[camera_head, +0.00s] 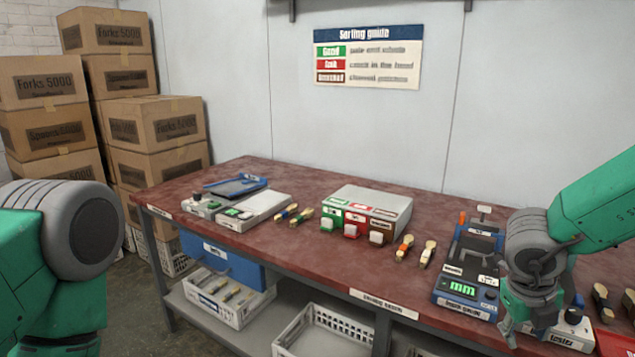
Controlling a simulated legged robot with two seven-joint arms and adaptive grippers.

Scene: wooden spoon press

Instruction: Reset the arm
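My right arm comes in from the right with a green link and a grey joint. Its gripper (528,325) hangs down over the front right of the table, just right of the blue press device (466,290). One green finger shows; the other is hard to make out, so I cannot tell whether it is open or shut. No held object is visible. My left arm shows at the left edge as a green link and a large grey joint. Its gripper is out of view.
The dark red table (300,250) holds a grey sorting box (375,197), several wooden spoons or forks, a blue clipboard (236,187) and a white device (254,208). A small device (572,330) stands beside my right gripper. Stacked cartons (155,150) stand at left; crates sit below.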

